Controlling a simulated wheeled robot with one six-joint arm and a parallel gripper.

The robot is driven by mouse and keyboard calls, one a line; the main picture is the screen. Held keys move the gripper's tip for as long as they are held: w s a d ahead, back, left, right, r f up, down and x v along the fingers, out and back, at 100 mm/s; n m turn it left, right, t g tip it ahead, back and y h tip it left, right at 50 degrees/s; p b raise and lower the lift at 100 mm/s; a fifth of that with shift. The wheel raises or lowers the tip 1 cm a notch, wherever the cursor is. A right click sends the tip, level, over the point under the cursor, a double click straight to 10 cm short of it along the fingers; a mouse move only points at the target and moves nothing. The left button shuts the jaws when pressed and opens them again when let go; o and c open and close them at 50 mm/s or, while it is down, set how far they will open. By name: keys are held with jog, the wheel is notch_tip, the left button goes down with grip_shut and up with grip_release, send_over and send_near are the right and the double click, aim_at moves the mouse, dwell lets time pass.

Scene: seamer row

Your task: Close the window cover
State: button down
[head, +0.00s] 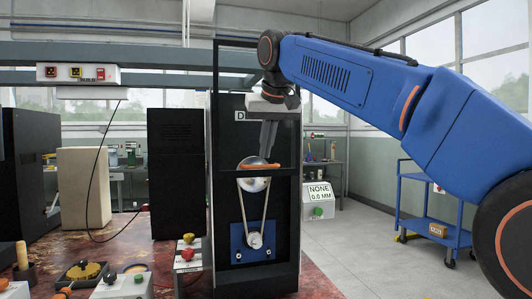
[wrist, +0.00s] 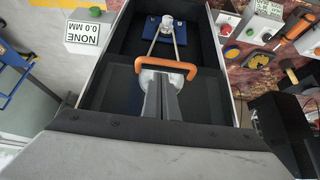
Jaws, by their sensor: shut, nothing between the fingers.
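The window cover (head: 228,140) is a dark see-through panel in a black frame on the front of the black cabinet marked D. It stands raised: its frame reaches above the cabinet and its lower edge crosses at mid-height. An orange bar handle (head: 262,166) sits near that lower edge; it also shows in the wrist view (wrist: 180,65). Below the edge, a belt and small pulley on a blue plate (head: 238,243) are uncovered. My gripper (head: 266,155) is shut and empty, pointing down, fingertips just above the handle. In the wrist view (wrist: 160,78) the tips look close to it; I cannot tell whether they touch.
Black cabinets (head: 176,170) stand to the left. Control boxes with buttons (head: 188,252) sit on the worn red table. A sign reading NONE 0.0 MM (head: 320,193) is at the right, with a blue cart (head: 432,215) beyond. The space before the cover looks clear.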

jog(key=shift+s+f, duration=0.15)
jog(key=shift+f, duration=0.4)
jog(key=shift+f, duration=0.1)
notch_tip(320, 180, down, 32)
jog(key=shift+f, duration=0.2)
jog(key=shift+s+d+f, duration=0.1)
dwell(0.3)
